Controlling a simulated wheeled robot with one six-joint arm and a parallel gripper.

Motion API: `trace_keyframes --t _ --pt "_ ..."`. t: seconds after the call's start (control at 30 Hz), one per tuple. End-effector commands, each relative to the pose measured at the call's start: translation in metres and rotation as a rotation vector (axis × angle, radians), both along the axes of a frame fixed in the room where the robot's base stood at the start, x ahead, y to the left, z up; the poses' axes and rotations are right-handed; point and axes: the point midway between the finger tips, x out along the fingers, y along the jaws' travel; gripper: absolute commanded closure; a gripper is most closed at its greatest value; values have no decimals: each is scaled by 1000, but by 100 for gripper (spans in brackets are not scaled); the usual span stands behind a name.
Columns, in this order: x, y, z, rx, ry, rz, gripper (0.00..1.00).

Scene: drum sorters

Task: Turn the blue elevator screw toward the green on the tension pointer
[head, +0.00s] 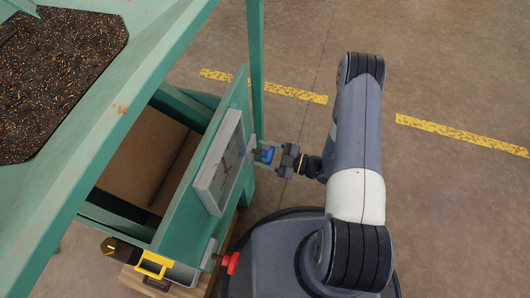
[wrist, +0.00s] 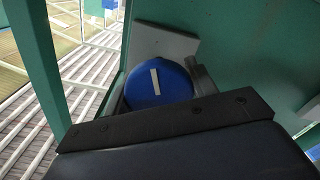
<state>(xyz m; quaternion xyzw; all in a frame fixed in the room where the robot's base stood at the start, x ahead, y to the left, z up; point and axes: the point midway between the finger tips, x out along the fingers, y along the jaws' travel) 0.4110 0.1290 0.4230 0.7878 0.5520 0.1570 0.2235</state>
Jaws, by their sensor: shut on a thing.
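The blue elevator screw (head: 267,154) is a round knob on the side of the green machine, beside a grey-framed gauge panel (head: 213,178). My gripper (head: 274,155) reaches it from the right and is shut on it. In the wrist view the blue knob (wrist: 152,85) faces me, with a white line standing nearly upright and leaning slightly. A dark finger shows at the knob's right side; the lower edge of the knob is hidden by my gripper body. The gauge face is seen at a steep slant, so the tension pointer and its green zone cannot be read.
A red knob (head: 231,262) sticks out lower on the same machine, near a yellow handle (head: 153,264). A green post (head: 256,70) stands just behind the blue screw. A brown bin (head: 140,150) lies inside the frame. The floor to the right is clear, with yellow stripes (head: 460,135).

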Motion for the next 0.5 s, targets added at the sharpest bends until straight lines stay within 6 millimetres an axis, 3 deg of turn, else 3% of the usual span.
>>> trace_keyframes --t 0.5 --pt "1 -1 -1 115 323 -1 69"
